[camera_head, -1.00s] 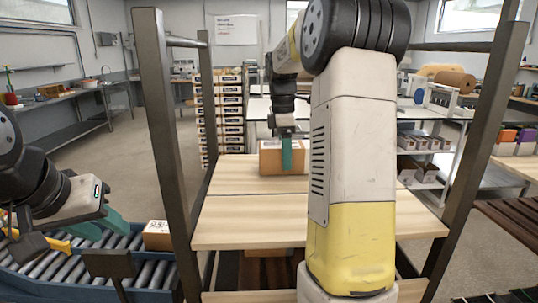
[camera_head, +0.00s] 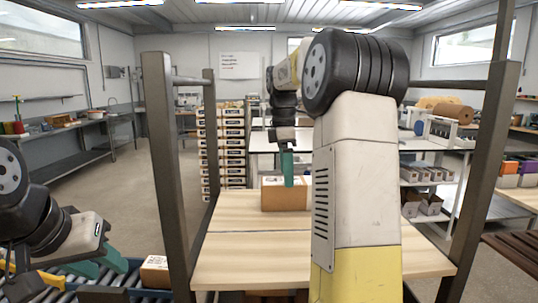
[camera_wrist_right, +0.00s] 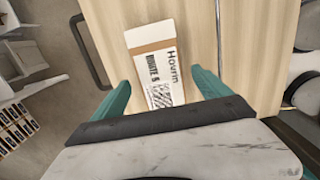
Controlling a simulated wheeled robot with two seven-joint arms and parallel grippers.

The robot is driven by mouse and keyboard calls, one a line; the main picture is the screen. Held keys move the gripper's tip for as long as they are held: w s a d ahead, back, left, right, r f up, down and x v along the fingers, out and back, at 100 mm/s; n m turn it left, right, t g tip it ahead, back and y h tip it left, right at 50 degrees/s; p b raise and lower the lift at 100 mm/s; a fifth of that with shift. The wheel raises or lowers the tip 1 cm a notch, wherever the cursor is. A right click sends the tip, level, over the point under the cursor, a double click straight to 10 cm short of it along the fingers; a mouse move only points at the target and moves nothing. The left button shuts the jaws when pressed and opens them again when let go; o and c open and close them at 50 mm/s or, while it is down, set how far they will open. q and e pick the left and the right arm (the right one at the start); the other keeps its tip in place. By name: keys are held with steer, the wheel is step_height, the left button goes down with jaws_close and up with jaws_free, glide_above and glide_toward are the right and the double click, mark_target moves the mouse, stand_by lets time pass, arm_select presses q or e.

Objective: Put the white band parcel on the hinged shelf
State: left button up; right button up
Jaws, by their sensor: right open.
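The white band parcel (camera_head: 283,196) is a brown cardboard box with a white printed band over its top. It rests on the pale wooden hinged shelf (camera_head: 245,215), near the shelf's far edge. In the right wrist view the parcel (camera_wrist_right: 150,62) lies on the wood (camera_wrist_right: 195,40), with printed text on its band. My right gripper (camera_head: 288,168) is open above the parcel. Its teal fingers, also in the right wrist view (camera_wrist_right: 160,85), are spread to either side, apart from the parcel. My left gripper (camera_head: 108,266) appears open and empty, low at the left.
Dark metal posts (camera_head: 168,165) flank the shelf. Another box (camera_head: 155,271) sits on the roller conveyor (camera_head: 135,280) at lower left. Stacked cartons (camera_head: 222,145) and a white table (camera_head: 262,140) stand behind. The shelf's front is clear.

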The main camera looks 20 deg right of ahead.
step_height(320, 180, up, 6)
steer(key=shift+a+f, duration=0.15)
steer(key=shift+f, duration=0.1)
steer(key=shift+r, duration=0.2)
steer(key=s+a+f+m+t+y, duration=0.1)
steer(key=s+a+f+m+t, duration=0.1)
steer(key=s, duration=0.5)
steer(key=s+a+f+m+t+y, duration=0.1)
steer(key=s+a+f+m+t, duration=0.1)
steer(key=s+a+f+m, duration=0.3)
steer(key=s+a+f+m+t+y, duration=0.1)
steer(key=s+a+m, duration=0.4)
steer(key=s, duration=0.6)
step_height(320, 180, down, 3)
steer(key=shift+s+r+m+t, duration=0.1)
steer(key=shift+m+t, duration=0.6)
steer(key=shift+m, duration=0.6)
